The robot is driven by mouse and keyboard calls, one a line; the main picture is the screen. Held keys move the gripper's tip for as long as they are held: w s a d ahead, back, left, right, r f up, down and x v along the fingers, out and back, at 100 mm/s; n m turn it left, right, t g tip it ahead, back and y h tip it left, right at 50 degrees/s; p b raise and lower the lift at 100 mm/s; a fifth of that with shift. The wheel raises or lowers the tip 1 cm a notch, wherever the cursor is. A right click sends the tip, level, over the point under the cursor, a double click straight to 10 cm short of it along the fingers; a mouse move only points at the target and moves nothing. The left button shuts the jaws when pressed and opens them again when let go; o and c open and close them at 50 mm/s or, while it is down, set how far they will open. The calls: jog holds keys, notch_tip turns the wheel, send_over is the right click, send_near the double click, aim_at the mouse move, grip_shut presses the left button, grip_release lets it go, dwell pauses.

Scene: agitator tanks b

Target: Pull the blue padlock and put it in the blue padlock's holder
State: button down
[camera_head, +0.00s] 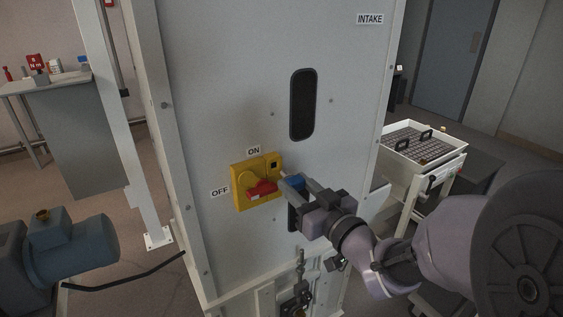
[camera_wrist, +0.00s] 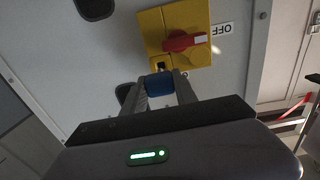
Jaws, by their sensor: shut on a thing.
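The blue padlock (camera_wrist: 159,83) is between the two fingers of my gripper (camera_wrist: 160,88) in the wrist view, and my gripper is shut on it. The padlock also shows in the head view (camera_head: 294,181), partly hidden by the fingers of my gripper (camera_head: 297,187). The red switch handle (camera_head: 262,188) is on the plate, below the ON label and right of OFF. I cannot make out a holder for the blue padlock with certainty.
The tall pale cabinet (camera_head: 220,90) carries the switch and a dark oval window (camera_head: 303,105). Dark hardware (camera_head: 298,290) hangs low on the cabinet. A bench with small items (camera_head: 60,72) is at left, a blue motor (camera_head: 70,250) at lower left, and a white screen tray (camera_head: 425,142) at right.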

jog(key=w+d+f+m+t+h, duration=0.3)
jog(key=d+f+m+h, duration=0.3)
jog(key=d+f+h, duration=0.4)
jog(key=w+d, duration=0.1)
jog(key=d, duration=0.2)
jog(key=shift+d+m, duration=0.15)
jog(key=shift+m, duration=0.25)
